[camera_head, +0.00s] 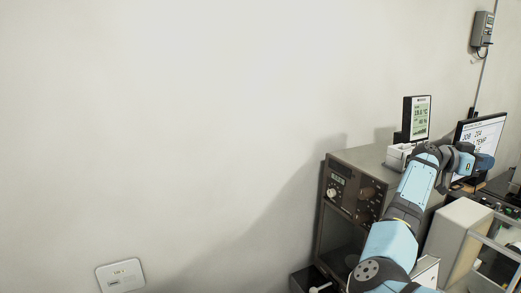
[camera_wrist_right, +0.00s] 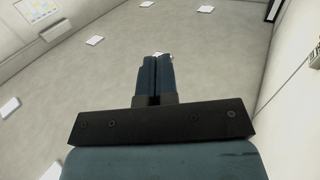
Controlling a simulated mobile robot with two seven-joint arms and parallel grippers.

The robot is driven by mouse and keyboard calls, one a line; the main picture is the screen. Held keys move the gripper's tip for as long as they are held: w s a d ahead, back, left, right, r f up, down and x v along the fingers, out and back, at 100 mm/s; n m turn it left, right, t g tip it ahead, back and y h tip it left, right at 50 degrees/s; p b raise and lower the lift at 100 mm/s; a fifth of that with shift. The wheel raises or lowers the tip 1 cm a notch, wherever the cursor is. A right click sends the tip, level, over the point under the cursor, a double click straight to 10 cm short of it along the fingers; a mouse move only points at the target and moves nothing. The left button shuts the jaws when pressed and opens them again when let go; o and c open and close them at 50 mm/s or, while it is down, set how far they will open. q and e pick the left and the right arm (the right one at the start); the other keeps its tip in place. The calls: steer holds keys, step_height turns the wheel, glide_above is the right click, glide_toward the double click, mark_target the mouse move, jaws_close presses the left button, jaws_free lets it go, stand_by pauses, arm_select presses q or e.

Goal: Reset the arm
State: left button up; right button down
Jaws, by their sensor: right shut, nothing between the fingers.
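My right arm comes in from the lower right in the head view, blue and dark grey, bent at the elbow in front of the instruments. My right gripper (camera_head: 483,161) is at the far end of the arm, in front of the monitor. In the right wrist view the right gripper (camera_wrist_right: 158,56) has its two dark fingers together with nothing between them, over open floor. My left gripper is in neither view.
A dark instrument cabinet (camera_head: 340,187) stands behind my right arm. A display (camera_head: 420,118) and a monitor (camera_head: 483,133) stand near the gripper. A pale box-shaped device (camera_head: 452,232) is at right. The wall at left is bare except for a socket plate (camera_head: 120,275). Papers lie on the floor (camera_wrist_right: 205,75).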

steer(key=s+a+f+n+t+y, duration=0.5)
steer(key=a+f+n+t+y, duration=0.3)
steer(key=a+f+n+t, duration=0.35)
steer(key=s+a+f+n+t+y, duration=0.6)
steer(key=a+f+n+t+y, duration=0.2)
steer(key=a+f+n, duration=0.45)
steer(key=s+a+f+m+g+y, duration=0.1)
steer(key=s+a+f+g, duration=0.35)
steer(key=s, duration=0.55)
steer(key=s+a+f+g, duration=0.3)
steer(key=s+a, duration=0.2)
steer(key=s, duration=0.6)
steer(key=s+a+f+m+g+y, duration=0.1)
steer(key=s+a+f+g, duration=0.3)
steer(key=s, duration=0.6)
steer(key=w+a+f+t+y, duration=0.1)
steer(key=w+a+f+t, duration=0.1)
steer(key=f, duration=0.5)
steer(key=w+a+f+t+y, duration=0.1)
steer(key=w+a+f+t, duration=0.2)
steer(key=f, duration=0.4)
steer(key=shift+w+a+f+t, duration=0.15)
steer(key=shift+w+a+t, duration=0.2)
steer(key=shift+a+t, duration=0.45)
